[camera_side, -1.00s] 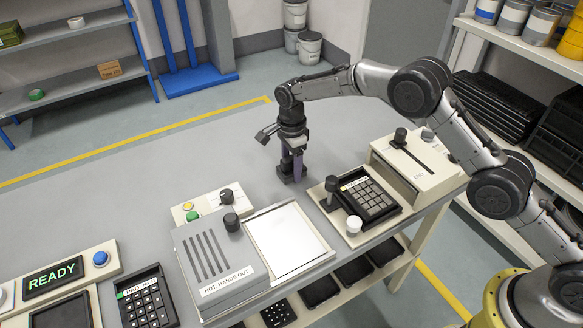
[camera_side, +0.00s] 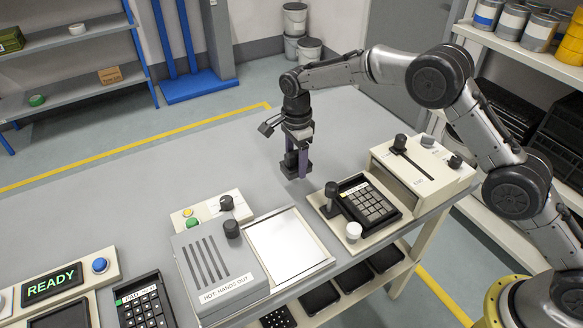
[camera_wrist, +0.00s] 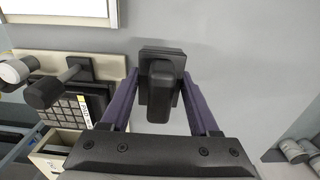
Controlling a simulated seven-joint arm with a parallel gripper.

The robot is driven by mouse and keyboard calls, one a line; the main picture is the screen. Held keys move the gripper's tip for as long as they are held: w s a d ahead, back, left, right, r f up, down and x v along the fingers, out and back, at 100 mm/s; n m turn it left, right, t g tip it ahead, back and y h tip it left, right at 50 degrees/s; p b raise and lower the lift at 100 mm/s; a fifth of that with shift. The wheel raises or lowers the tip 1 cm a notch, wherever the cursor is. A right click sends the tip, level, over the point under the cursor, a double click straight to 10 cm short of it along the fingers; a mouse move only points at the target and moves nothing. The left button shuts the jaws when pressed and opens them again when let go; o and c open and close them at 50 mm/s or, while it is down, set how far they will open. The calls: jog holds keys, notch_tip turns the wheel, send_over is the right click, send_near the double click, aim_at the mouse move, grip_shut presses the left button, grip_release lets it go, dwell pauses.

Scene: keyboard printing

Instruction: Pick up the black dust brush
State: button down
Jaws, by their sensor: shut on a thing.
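The black dust brush (camera_wrist: 160,82) sits between the two purple fingers of my gripper (camera_wrist: 160,78), seen from above in the wrist view. In the side view the brush (camera_side: 297,170) is at the bottom of my gripper (camera_side: 298,157), which points straight down. My gripper is shut on the brush from both sides. The brush appears upright and slightly above the grey bench (camera_side: 130,195); the gap under it is hard to judge. Its underside is hidden.
A keypad unit with a black lever and white knob (camera_side: 368,200) stands just right of the brush. A cream box with a slot (camera_side: 425,172) is farther right. A white plate (camera_side: 288,246) and a grey vented box (camera_side: 215,265) stand in front. The bench to the left is clear.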

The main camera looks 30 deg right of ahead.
jog(key=s+d+r, duration=0.3)
jog(key=s+r, duration=0.5)
jog(key=s, duration=0.4)
jog(key=shift+d, duration=0.3)
jog(key=shift+w, duration=0.1)
jog(key=c, duration=0.8)
grip_release()
grip_shut()
jog(key=s+d+r, duration=0.1)
jog(key=s+d, duration=0.4)
jog(key=s, duration=0.4)
jog(key=shift+s+a+f, duration=0.1)
jog(key=shift+a+f, duration=0.05)
jog(key=shift+f, duration=1)
jog(key=shift+s+a+f, duration=0.1)
jog(key=shift+f, duration=1)
